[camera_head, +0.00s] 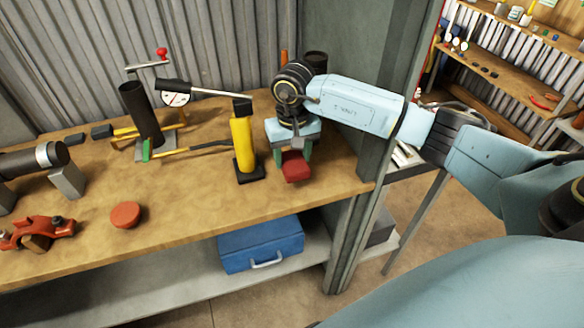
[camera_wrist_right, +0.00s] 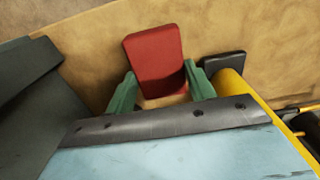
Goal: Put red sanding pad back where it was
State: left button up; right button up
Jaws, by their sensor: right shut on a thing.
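The red sanding pad (camera_head: 295,167) is a small red block near the right end of the wooden bench in the head view. My right gripper (camera_head: 293,152) reaches over the bench from the right and is shut on the pad, with a green finger on each side. In the right wrist view the pad (camera_wrist_right: 155,62) sticks out beyond the two green fingertips of the gripper (camera_wrist_right: 160,90). Bench wood shows around it. I cannot tell whether the pad touches the bench top. My left gripper is not in view.
A yellow cylinder on a black base (camera_head: 243,147) stands just left of the gripper. A grey post (camera_head: 384,90) rises at the bench's right end. A red disc (camera_head: 125,214) and red clamp (camera_head: 38,232) lie at front left. A blue case (camera_head: 262,240) sits below.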

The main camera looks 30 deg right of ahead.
aim_at(292, 160)
jog(key=shift+o, duration=0.2)
notch_tip(292, 160, down, 4)
jog(key=shift+f, duration=0.15)
jog(key=o, duration=0.8)
jog(key=shift+o, duration=0.2)
notch_tip(292, 160, up, 12)
jog(key=shift+r, duration=0.1)
